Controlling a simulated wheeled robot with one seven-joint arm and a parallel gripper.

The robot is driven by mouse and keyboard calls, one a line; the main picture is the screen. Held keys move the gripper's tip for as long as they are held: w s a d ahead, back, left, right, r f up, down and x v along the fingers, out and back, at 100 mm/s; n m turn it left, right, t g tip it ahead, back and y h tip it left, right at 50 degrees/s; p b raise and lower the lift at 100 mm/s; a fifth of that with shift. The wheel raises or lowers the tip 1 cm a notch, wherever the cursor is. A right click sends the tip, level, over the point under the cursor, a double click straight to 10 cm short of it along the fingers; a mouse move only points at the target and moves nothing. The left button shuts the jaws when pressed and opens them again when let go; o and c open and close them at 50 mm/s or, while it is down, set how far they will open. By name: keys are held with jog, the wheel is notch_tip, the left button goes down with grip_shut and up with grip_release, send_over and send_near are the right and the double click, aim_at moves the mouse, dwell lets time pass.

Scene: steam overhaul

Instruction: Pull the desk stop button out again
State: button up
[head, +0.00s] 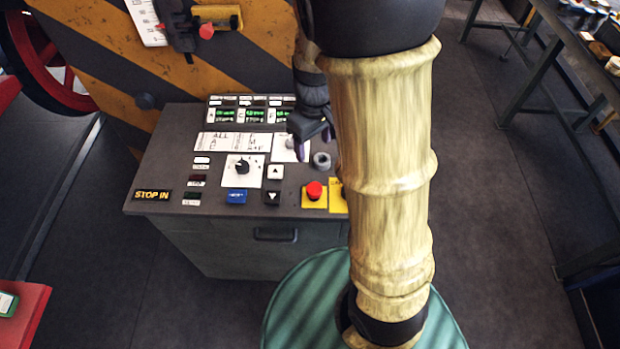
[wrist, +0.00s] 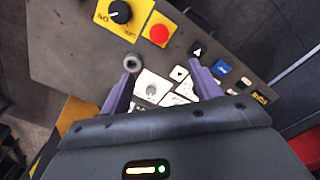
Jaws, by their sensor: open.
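The red desk stop button (head: 314,190) sits on a yellow plate near the front right of the desk panel. In the wrist view the red button (wrist: 159,34) lies beyond my fingertips, toward the top, and nothing touches it. My gripper (head: 314,142) is over the back right part of the panel, partly hidden by my own arm. In the wrist view my gripper (wrist: 165,75) has its two purple fingers apart with nothing between them. I cannot tell from these views how far the button is pressed in. A "STOP IN" sign (head: 153,195) shows yellow letters at the desk's front left.
A grey ring-shaped part (head: 322,160) stands near my gripper. A black knob (wrist: 120,12) on a yellow plate is beside the button. A black rotary knob (head: 242,166), a blue button (head: 237,196) and arrow buttons (head: 274,172) crowd the panel. Green-lit displays (head: 252,115) line its back.

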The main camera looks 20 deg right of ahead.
aim_at(314, 188)
jog(key=f, duration=1.7)
jog(key=shift+s+d+f, duration=0.2)
jog(key=shift+s, duration=0.05)
jog(key=c, duration=1.3)
jog(key=shift+w+r+p, duration=0.1)
jog(key=shift+r+p, duration=0.2)
jog(key=shift+r, duration=0.45)
grip_shut()
jog(key=o, duration=1.3)
grip_release()
